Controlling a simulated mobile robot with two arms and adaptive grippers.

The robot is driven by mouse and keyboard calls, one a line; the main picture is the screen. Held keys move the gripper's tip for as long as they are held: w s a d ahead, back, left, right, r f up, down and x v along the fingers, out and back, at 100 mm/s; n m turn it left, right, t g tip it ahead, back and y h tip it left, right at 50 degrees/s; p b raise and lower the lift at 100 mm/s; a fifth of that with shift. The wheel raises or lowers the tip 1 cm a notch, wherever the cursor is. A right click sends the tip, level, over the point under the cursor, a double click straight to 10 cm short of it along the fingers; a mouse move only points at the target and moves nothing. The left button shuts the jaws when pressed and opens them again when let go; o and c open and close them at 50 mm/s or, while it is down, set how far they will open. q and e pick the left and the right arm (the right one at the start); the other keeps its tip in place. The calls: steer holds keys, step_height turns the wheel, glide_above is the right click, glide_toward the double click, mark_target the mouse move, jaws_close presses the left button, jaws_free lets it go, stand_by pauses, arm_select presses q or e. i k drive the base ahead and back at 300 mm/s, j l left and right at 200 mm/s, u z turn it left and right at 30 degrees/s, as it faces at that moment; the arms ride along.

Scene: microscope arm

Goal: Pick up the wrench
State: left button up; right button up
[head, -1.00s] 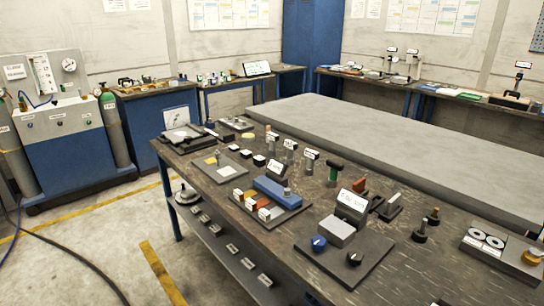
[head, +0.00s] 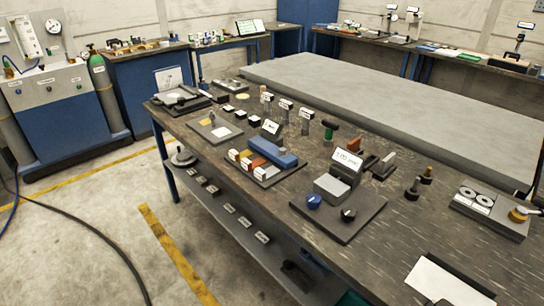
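I cannot make out a wrench for certain in the head view. The long dark workbench (head: 385,240) carries many small tools and fixtures, some too small to identify. Neither of my grippers is in view.
A raised grey slab (head: 400,98) covers the back of the workbench. A white sheet (head: 448,283) lies at bottom right. Open floor (head: 95,215) with cables is at left.

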mark_target(269, 97)
steer(key=i+j+z, duration=0.2)
steer(key=z, duration=0.25)
steer(key=i+j+z, duration=0.15)
steer(key=j+z, duration=0.15)
steer(key=z, duration=0.15)
